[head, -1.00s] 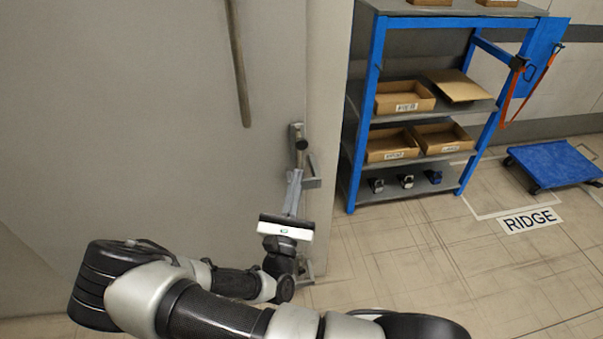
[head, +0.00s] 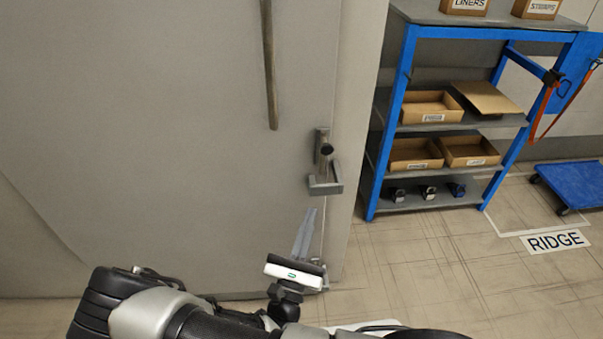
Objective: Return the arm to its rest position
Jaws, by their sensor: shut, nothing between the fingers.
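My gripper (head: 309,214) is in the lower middle of the head view, fingers together and pointing up, with nothing between them. It is in front of the grey door (head: 150,130), below the door's lever handle (head: 325,172). A gap shows between the fingertips and the handle in the picture. My arm runs along the bottom edge of the view, bent to the left.
A blue-framed shelf (head: 397,120) with cardboard boxes (head: 430,108) stands right of the door. A blue platform trolley (head: 575,183) is at the far right, near a floor label reading RIDGE (head: 555,241). The floor (head: 430,275) before the shelf is clear.

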